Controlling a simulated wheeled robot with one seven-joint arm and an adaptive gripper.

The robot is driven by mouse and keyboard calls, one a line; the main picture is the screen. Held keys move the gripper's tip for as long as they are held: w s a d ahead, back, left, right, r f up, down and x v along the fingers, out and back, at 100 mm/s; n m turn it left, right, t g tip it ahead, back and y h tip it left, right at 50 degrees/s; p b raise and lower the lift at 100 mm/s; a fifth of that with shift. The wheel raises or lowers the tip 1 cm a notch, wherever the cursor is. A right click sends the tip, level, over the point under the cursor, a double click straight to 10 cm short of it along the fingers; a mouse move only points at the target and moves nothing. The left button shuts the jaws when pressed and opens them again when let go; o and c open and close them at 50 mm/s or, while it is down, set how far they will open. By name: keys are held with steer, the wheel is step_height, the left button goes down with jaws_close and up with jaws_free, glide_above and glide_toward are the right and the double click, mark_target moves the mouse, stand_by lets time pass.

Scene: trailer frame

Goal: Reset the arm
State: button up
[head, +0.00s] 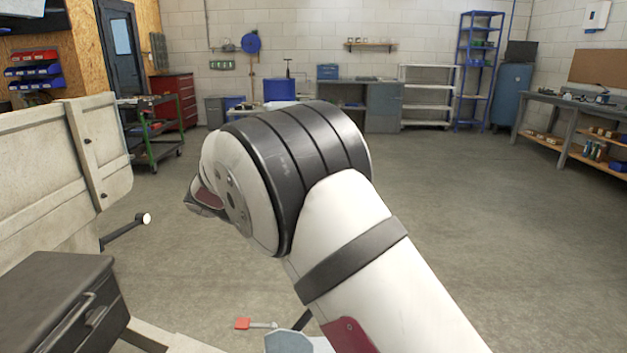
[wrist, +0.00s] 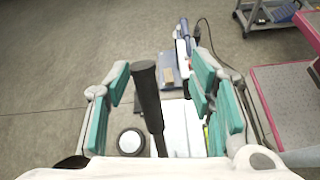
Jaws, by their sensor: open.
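My arm (head: 370,250) is white with black bands and is bent across the middle of the head view. My gripper (wrist: 160,78) shows in the wrist view with its teal-padded fingers spread apart. A dark rod-like handle (wrist: 148,95) shows between the fingers. I cannot tell how far below them it is, and no finger visibly touches it. The gripper cannot be made out clearly in the head view.
A green cart (head: 150,130) and a red cabinet (head: 175,95) are behind. A workbench (head: 580,110) lines the right. Grey floor (head: 480,210) is open ahead and right. A round white-topped object (wrist: 130,141) lies below the gripper.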

steer(key=s+d+r+m+g+y, duration=0.1)
steer(key=s+d+r+m+y, duration=0.35)
steer(key=s+d, duration=0.4)
steer(key=s+d+r+m+g+y, duration=0.1)
steer(key=s+d+r+m+y, duration=0.25)
steer(key=s+d+r, duration=0.4)
steer(key=s+d+f+m+t+y, duration=0.15)
steer(key=s+f+m, duration=0.25)
steer(key=s, duration=0.7)
steer(key=s+d+f+m+t+y, duration=0.1)
steer(key=s+d+f+m+y, duration=0.3)
steer(key=s, duration=0.7)
step_height(320, 180, up, 23)
steer(key=a+t+p, duration=0.2)
steer(key=t+p, duration=0.1)
steer(key=p, duration=1.7)
steer(key=shift+a+h, duration=0.35)
steer(key=shift+h, duration=0.1)
steer(key=shift+w, duration=0.1)
